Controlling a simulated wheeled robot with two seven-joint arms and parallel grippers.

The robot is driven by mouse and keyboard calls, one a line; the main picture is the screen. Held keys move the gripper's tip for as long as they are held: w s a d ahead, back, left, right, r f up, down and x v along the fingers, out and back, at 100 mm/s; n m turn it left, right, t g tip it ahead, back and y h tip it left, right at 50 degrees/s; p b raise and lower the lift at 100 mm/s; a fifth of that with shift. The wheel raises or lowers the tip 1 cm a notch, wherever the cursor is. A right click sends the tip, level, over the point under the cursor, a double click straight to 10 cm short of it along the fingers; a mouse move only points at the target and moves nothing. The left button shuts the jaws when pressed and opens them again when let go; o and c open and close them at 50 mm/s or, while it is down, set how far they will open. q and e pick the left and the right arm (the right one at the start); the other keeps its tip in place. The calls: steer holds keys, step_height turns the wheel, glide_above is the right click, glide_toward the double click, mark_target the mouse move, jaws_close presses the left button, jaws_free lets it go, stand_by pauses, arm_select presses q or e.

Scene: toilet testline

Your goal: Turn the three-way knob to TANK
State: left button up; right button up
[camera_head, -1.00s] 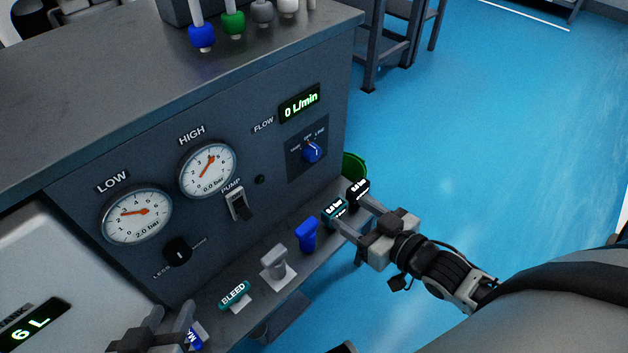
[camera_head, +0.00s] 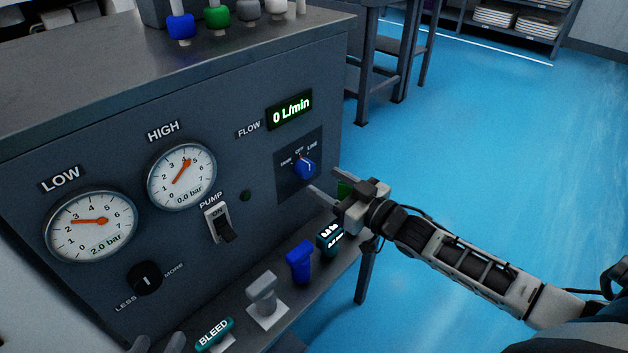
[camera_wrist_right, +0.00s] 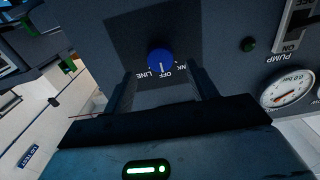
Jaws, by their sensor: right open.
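The three-way knob (camera_head: 306,168) is blue and sits on a dark plate on the front panel, with TANK, OFF and LINE lettered around it. In the right wrist view the knob (camera_wrist_right: 160,61) has a white mark facing the OFF label. My right gripper (camera_head: 322,180) is open in front of the knob, its fingers apart and empty. In the wrist view its two fingers (camera_wrist_right: 162,90) lie on either side below the knob, with no clear contact. My left gripper (camera_head: 156,344) shows only as grey tips at the bottom edge; its opening is unclear.
The flow display (camera_head: 290,110) reads 0 L/min above the knob. The pump switch (camera_head: 219,222) and two gauges are to the left.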

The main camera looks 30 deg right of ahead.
mark_target(309, 172)
steer(key=b+x, duration=0.1)
steer(key=x, duration=0.4)
steer(key=shift+s, duration=0.1)
steer(key=c, duration=1)
